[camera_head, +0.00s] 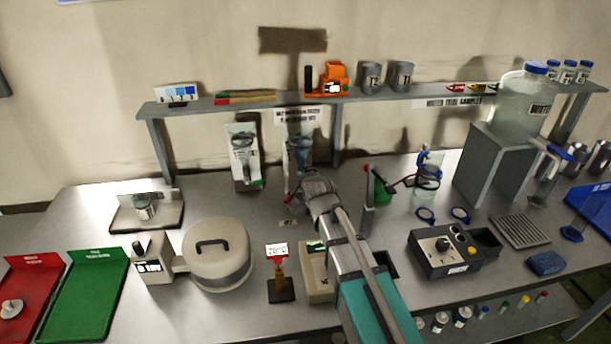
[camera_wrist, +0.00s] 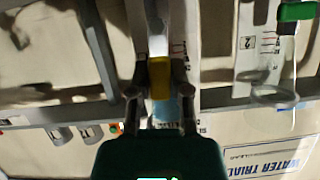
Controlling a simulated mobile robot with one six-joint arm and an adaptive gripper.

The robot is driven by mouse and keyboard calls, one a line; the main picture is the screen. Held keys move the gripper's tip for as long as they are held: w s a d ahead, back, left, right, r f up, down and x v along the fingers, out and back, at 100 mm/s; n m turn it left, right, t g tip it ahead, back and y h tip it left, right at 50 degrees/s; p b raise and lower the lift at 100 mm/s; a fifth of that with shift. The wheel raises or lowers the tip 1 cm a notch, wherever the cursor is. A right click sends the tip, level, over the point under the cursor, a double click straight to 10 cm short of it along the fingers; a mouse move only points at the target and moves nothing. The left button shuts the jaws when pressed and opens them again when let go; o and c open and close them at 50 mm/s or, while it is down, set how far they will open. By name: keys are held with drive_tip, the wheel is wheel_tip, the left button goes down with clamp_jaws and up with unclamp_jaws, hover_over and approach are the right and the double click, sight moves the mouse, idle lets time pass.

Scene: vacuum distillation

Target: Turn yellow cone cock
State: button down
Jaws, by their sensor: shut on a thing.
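The yellow cone cock (camera_wrist: 159,78) shows in the wrist view as a small yellow block between my two fingers. My gripper (camera_wrist: 158,88) is shut on it, with one finger on each side. A pale blue glass part (camera_wrist: 166,110) lies in line with the cock, partly hidden by my gripper. In the head view my gripper (camera_head: 316,184) is at the back middle of the bench, below the glassware with blue liquid (camera_head: 300,150). My gripper and arm hide the cock there.
Another glass piece (camera_head: 242,152) stands to the left at the back. A shelf (camera_head: 220,103) with jars and an orange device (camera_head: 333,78) runs above. A round lidded pot (camera_head: 218,262) and a temperature sign (camera_head: 277,250) stand left of my arm. A control box (camera_head: 443,252) is to the right.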

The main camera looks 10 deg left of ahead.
drive_tip(key=shift+f, duration=0.1)
drive_tip(key=c, duration=0.6)
unclamp_jaws()
drive_tip(key=shift+o, duration=0.2)
